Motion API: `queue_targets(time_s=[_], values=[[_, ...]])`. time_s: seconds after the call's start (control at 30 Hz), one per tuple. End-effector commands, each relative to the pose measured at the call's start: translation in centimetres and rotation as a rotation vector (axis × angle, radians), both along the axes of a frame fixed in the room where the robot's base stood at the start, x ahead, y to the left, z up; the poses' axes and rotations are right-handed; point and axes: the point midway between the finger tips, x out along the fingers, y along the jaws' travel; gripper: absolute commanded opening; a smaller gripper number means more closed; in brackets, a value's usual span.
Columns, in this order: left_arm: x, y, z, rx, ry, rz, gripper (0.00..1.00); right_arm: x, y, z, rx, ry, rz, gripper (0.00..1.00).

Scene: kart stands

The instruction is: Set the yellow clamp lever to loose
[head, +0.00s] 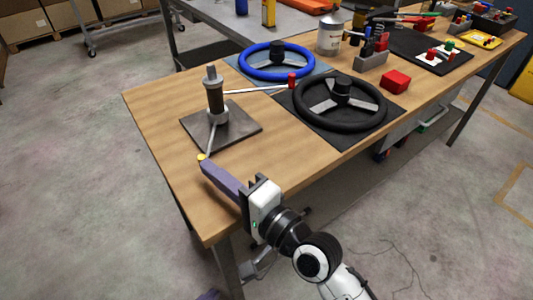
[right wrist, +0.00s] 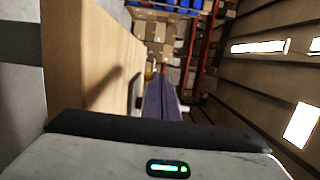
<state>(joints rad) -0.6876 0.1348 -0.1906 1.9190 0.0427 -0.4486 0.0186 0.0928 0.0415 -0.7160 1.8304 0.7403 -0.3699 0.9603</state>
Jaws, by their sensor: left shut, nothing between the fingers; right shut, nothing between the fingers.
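The clamp stand (head: 216,110) is a grey and brown post on a dark square plate at the left of the wooden table. Its yellow clamp lever (head: 201,157) is a thin rod with a yellow knob, pointing toward the table's near left side. My right gripper (head: 205,166) is shut and empty, its purple fingertips right by the yellow knob; I cannot tell whether they touch. In the right wrist view the yellow knob (right wrist: 148,75) shows just beyond the shut fingers. Of my left gripper (head: 210,295) only a purple sliver shows at the bottom edge, away from the lever.
A red-knobbed lever (head: 292,80) extends right from the same post. A black steering wheel (head: 341,103) and a blue one (head: 277,60) lie to its right. A red block (head: 395,81) and a tin (head: 330,38) stand farther back. The table's near left corner is bare.

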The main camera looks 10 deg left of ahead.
Motion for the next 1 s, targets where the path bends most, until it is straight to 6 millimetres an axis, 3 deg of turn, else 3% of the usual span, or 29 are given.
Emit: queue_targets(time_s=[0.47, 0.7, 1.0], values=[[0.0, -0.3, 0.2, -0.004, -0.002, -0.003, 0.00, -0.1, -0.4, -0.1, -0.001, 0.000, 0.000, 0.00], [0.1, -0.3, 0.2, -0.005, -0.004, -0.005, 0.00, -0.6, -4.1, -0.2, -0.007, -0.001, 0.007, 0.00], [0.1, -0.4, 0.2, -0.006, -0.005, -0.005, 0.00, -6.4, -7.7, -0.2, -0.002, 0.003, 0.008, 0.00]])
